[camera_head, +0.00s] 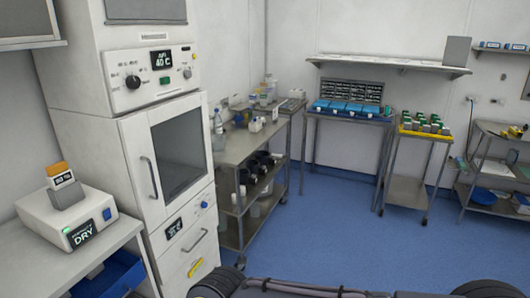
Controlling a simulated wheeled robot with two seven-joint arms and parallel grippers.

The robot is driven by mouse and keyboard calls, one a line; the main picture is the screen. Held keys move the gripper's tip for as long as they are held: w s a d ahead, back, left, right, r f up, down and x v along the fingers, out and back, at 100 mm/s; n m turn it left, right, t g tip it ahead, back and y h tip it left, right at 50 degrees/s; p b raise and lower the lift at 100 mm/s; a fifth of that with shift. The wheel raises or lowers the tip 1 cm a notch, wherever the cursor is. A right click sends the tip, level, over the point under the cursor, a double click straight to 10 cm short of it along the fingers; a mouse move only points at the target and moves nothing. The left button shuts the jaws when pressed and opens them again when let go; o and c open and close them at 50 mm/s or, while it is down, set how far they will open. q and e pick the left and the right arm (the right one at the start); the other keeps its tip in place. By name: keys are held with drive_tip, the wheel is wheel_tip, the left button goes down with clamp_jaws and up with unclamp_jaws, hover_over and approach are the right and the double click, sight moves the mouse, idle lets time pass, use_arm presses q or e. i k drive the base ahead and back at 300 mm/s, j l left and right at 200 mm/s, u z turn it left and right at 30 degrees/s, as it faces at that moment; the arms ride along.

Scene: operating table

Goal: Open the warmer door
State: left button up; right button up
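The warmer (85,140) is a tall white cabinet at the left of the head view. Its control panel (145,85) has a dial, and a display reading about 40 C. Below the panel is the warmer door (136,140), white-framed with a dark window (180,150). The door looks shut, flush with the cabinet front. A vertical curved door handle (150,178) is on the door's left side. Neither of my grippers is in view, and nothing touches the handle.
A bench with a white DRY-labelled device (70,222) stands left of the warmer. A lower drawer (193,258) is under the door. A metal shelf cart (240,148) stands close on the right. Blue floor (340,235) is open in the middle. Dark round parts show along the bottom edge.

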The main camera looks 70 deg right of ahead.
sight(135, 130)
drive_tip(key=z, duration=1.75)
drive_tip(key=i+j+u, duration=0.15)
drive_tip(key=i, duration=0.2)
drive_tip(key=i+j+u, duration=0.1)
drive_tip(key=i+j, duration=0.15)
drive_tip(key=i+j+u, duration=0.15)
drive_tip(key=i, duration=0.3)
